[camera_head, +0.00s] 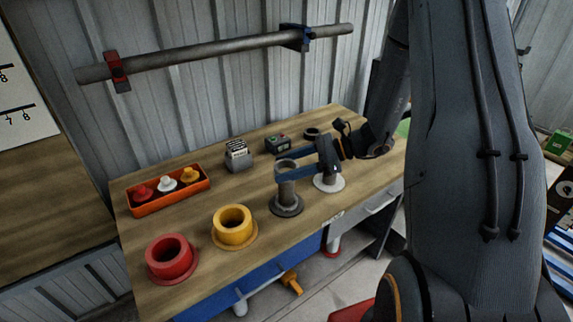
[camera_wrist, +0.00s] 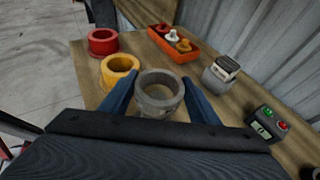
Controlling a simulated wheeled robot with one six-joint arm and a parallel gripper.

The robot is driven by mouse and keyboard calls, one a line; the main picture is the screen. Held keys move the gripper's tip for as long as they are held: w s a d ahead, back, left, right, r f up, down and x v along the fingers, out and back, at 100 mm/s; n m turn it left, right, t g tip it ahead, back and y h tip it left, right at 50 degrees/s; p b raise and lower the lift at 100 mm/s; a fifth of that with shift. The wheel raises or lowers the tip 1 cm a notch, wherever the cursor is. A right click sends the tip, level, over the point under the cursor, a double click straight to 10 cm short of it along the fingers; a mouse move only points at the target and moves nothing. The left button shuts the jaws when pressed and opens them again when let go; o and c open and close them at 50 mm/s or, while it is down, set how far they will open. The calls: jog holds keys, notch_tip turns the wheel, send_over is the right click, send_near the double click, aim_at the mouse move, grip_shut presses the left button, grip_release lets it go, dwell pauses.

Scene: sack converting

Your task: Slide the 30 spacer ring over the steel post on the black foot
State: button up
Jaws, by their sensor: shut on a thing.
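My gripper (camera_head: 287,167) is shut on a grey ring, the spacer ring (camera_wrist: 160,90), with a blue finger on each side of it in the wrist view. No number can be read on it. In the head view the ring (camera_head: 287,170) is level, at the top of the grey steel post (camera_head: 287,192), which rises from a round black foot (camera_head: 287,208). I cannot tell whether the ring is around the post's top or just above it. In the wrist view the foot is hidden.
A red collar (camera_head: 171,257) and a yellow collar (camera_head: 234,226) stand left of the post. An orange tray (camera_head: 170,204) with small knobs, a grey card box (camera_head: 238,158) and a button box (camera_head: 277,144) are behind. A white foot (camera_head: 328,184) is close on the right.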

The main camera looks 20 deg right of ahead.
aim_at(287, 187)
jog(key=shift+f+b, duration=2.1)
jog(key=shift+f, duration=1.55)
jog(key=o, duration=1.5)
jog(key=shift+c, duration=0.2)
jog(key=shift+f, duration=0.1)
jog(key=shift+d, duration=0.1)
jog(key=b+v, duration=0.1)
jog(key=v, duration=0.6)
jog(key=shift+d+b, duration=0.25)
jog(key=shift+b, duration=0.15)
